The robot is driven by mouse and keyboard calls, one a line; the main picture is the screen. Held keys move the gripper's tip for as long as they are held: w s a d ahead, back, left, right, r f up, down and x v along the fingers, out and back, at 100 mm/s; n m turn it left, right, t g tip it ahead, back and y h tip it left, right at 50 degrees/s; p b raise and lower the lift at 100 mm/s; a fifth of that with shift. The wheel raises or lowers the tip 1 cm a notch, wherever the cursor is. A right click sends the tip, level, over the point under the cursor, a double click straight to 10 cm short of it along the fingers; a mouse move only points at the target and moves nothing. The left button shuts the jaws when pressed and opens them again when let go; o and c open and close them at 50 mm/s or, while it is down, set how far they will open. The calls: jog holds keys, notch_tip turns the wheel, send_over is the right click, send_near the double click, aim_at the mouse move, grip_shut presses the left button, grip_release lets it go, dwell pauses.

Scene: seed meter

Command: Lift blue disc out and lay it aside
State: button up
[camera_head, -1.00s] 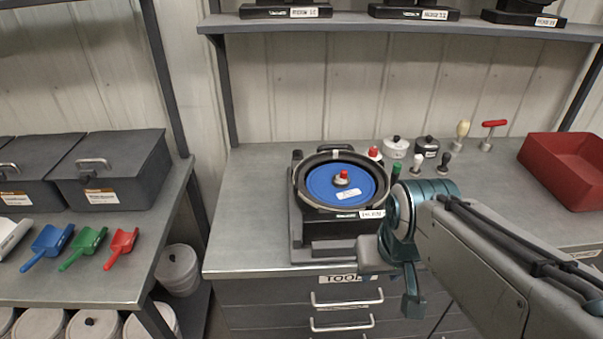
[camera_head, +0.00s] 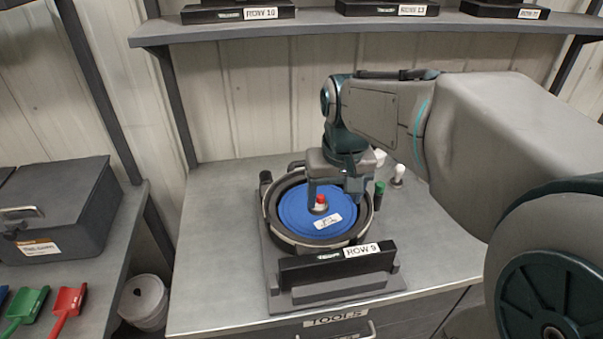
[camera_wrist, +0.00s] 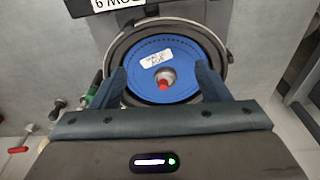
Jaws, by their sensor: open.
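The blue disc (camera_head: 289,213) lies flat inside the round dark bowl of the seed meter (camera_head: 290,242), with a white label and a red-tipped knob (camera_head: 320,203) at its centre. My gripper (camera_head: 336,196) is over the disc, pointing down. In the wrist view the disc (camera_wrist: 182,60) shows below my open gripper (camera_wrist: 162,80), with one finger on each side of the red-tipped knob (camera_wrist: 163,80). The fingers hold nothing. I cannot tell whether the fingertips touch the disc.
The meter's base carries a ROW 9 plate (camera_head: 362,250). A green-handled tool (camera_head: 379,194) and a white-topped tool (camera_head: 398,173) stand just right of the meter. A shelf (camera_head: 350,27) runs above the back. The bench is clear left of the meter (camera_head: 222,230).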

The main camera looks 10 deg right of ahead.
jog(key=w+r+g, duration=0.1)
jog(key=w+g, duration=0.1)
jog(key=w, duration=0.8)
send_over(318, 201)
jog(key=f, duration=0.5)
jog(key=f+p, duration=0.1)
jog(key=f, duration=0.2)
jog(key=shift+s+d+f, duration=0.1)
jog(key=shift+d+f, duration=0.15)
jog(key=shift+d, duration=0.15)
jog(key=shift+a+f+p, duration=0.2)
jog(key=shift+f+p, duration=0.05)
jog(key=shift+f, duration=1.05)
jog(key=shift+a+f+p, duration=0.2)
jog(key=shift+f, duration=1.05)
jog(key=c, duration=1.1)
jog(key=shift+o, duration=0.2)
